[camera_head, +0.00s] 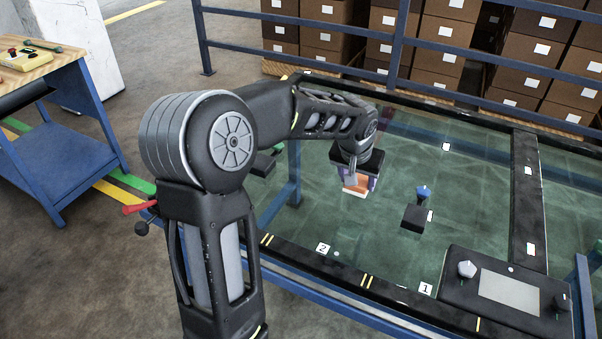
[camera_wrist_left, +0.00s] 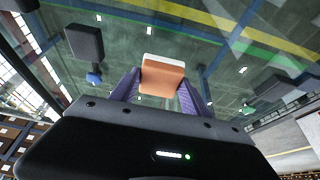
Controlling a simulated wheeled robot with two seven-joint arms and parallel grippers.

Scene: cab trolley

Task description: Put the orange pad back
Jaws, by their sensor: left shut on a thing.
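The orange pad (camera_head: 355,187) has a pale white edge and hangs below my left gripper (camera_head: 359,180), over the green glass panel (camera_head: 380,240). In the left wrist view the pad (camera_wrist_left: 162,78) sits between the two purple fingers of my left gripper (camera_wrist_left: 160,88), which are shut on it. Its white edge points away from the wrist. Green surface shows around it. I cannot tell how high it is above the glass. My right gripper is not in view.
A black block (camera_head: 414,218) with a blue knob (camera_head: 424,192) stands right of the pad. A dark item (camera_head: 264,165) is partly hidden behind my left arm. A control box (camera_head: 505,290) lies front right. Black frame bars carry labels 1 and 2. A blue railing runs behind.

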